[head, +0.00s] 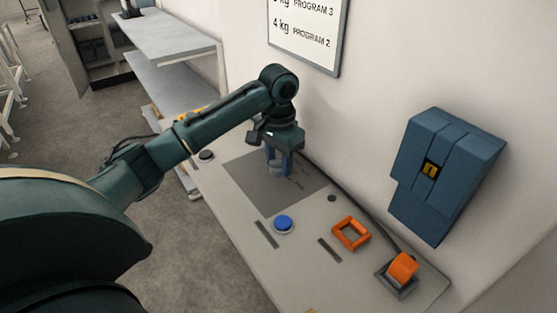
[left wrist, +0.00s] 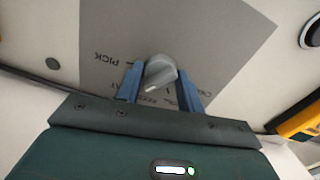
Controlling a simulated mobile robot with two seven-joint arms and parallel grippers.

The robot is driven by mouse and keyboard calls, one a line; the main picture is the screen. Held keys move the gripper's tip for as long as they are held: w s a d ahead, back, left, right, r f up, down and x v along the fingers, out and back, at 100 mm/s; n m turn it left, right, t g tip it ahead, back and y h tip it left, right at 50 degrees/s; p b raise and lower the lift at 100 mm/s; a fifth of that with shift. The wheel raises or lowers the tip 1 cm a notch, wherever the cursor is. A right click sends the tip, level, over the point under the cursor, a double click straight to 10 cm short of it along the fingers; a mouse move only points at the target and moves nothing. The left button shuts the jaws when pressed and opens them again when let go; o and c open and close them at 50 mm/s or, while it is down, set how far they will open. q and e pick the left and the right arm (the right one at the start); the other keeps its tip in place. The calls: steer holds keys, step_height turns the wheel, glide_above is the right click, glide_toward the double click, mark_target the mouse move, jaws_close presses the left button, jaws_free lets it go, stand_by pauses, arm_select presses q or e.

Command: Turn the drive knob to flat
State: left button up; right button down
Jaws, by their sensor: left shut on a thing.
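The drive knob (left wrist: 160,70) is a grey knob with a light mark on its edge, standing on a darker grey square plate (left wrist: 215,35) of the panel. In the left wrist view, printed labels lie around it; "PICK" is readable, upside down, at its left. The other labels are partly hidden. My left gripper (left wrist: 161,84) has its two blue fingers on either side of the knob and is shut on it. In the head view my left gripper (head: 279,163) reaches down to the plate from above. Which label the knob points at cannot be told. My right gripper is not in view.
The panel also carries a blue button (head: 283,223), an orange square frame (head: 350,234), an orange rocker switch (head: 402,267) and a dark button (head: 206,155). A blue box (head: 440,170) and a program sign (head: 308,32) are on the wall behind. Grey shelves (head: 165,40) stand beyond.

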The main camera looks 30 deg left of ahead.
mark_target(278, 161)
arm_select(q)
steer(key=shift+m, duration=0.5)
steer(key=o, duration=1)
step_height(278, 161, up, 13)
steer(key=shift+r, duration=0.15)
stand_by(0.5)
